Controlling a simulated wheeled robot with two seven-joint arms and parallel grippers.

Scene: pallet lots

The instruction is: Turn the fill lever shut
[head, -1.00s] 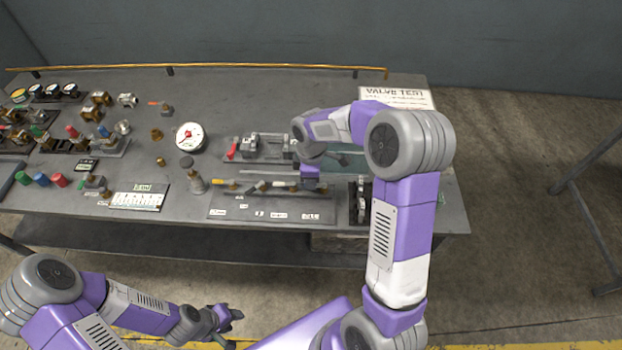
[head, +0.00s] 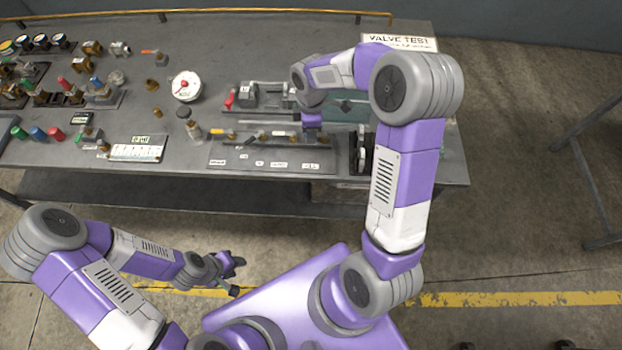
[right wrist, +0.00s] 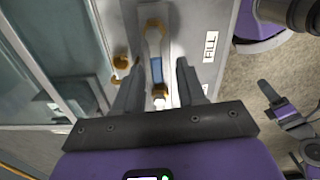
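In the right wrist view a pale lever with a blue band (right wrist: 156,66) and brass fittings lies beside the FILL label (right wrist: 210,46). The FILL label also shows in the head view (head: 310,167) at the right end of the label plate. My right gripper (right wrist: 160,80) is open, its two fingers apart on either side of the lever's near end; whether they touch it I cannot tell. In the head view my right gripper (head: 312,132) is over the plate, its fingers mostly hidden. My left gripper (head: 236,276) is open and empty, in front of the bench.
A dark upright fitting (head: 361,152) stands right of the plate. A glass-like panel (right wrist: 30,60) lies beside the lever in the wrist view.

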